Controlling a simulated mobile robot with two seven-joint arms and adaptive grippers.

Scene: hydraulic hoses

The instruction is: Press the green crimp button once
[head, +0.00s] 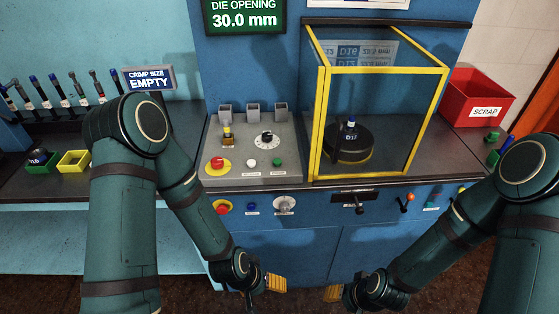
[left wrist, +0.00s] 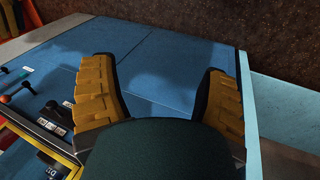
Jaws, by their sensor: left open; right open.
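A small green button (head: 278,162) sits at the lower right of the grey sloped control panel (head: 235,178). A white button (head: 251,162) is left of it, and a red mushroom button (head: 217,165) on yellow is at the far left. The small labels are unreadable. My left gripper (head: 274,283) hangs low in front of the blue cabinet, below the panel and apart from it. In the left wrist view its yellow fingers (left wrist: 165,92) are spread with nothing between them. My right gripper (head: 335,293) is also low in front of the cabinet, open and empty.
A yellow-framed clear guard (head: 319,125) encloses a dark round machine head (head: 348,145) right of the panel. A red scrap bin (head: 475,92) stands farther right. The display (head: 242,15) reads 30.0 mm.

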